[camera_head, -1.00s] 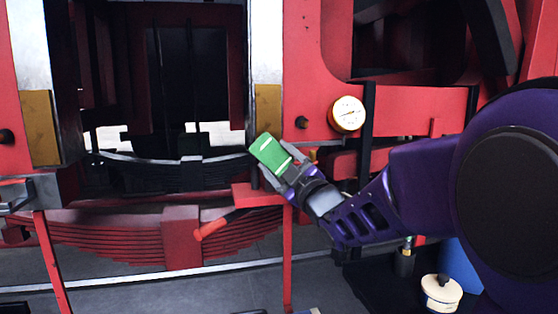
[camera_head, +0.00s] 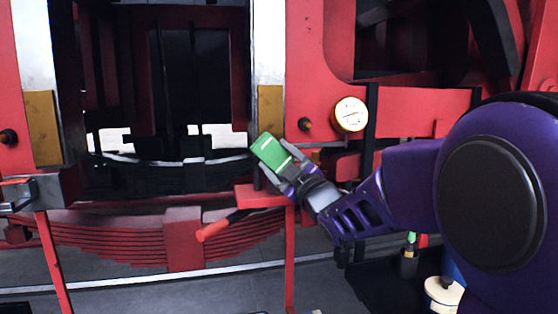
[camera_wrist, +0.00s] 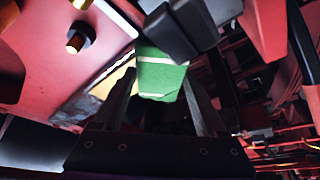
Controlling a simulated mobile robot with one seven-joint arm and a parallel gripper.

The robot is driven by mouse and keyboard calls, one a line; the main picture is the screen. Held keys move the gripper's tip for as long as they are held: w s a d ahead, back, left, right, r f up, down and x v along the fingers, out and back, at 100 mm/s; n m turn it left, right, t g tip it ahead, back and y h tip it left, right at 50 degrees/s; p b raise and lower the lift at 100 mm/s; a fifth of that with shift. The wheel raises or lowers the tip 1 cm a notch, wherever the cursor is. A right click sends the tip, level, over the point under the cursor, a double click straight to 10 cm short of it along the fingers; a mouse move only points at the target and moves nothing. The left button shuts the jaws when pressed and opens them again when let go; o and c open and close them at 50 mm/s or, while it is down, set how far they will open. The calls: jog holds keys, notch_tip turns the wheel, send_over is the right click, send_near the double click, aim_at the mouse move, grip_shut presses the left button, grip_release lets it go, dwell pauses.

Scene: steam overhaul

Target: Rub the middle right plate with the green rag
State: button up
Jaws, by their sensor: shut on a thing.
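The green rag (camera_head: 270,151), a folded pad with white stripes, is held in my gripper (camera_head: 287,170). It also shows between the two fingers in the wrist view (camera_wrist: 162,76). A brass-coloured plate (camera_head: 270,105) is fixed low on the right upright, just above and behind the rag. The rag covers part of its lower edge in the head view. In the wrist view a yellowish strip of the plate (camera_wrist: 108,86) shows beside the rag. I cannot tell whether rag and plate touch.
A matching brass plate (camera_head: 42,127) is on the left upright. A round gauge (camera_head: 348,114) and a dark knob (camera_head: 305,125) are right of the rag. A white-lidded pot (camera_head: 442,294) stands lower right.

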aim_at(275, 139)
jog(key=shift+r, duration=0.1)
notch_tip(275, 139, up, 4)
jog(key=shift+f+p, duration=0.15)
jog(key=shift+p, duration=0.25)
jog(key=shift+b, duration=0.3)
notch_tip(275, 139, down, 4)
jog(key=b, duration=0.4)
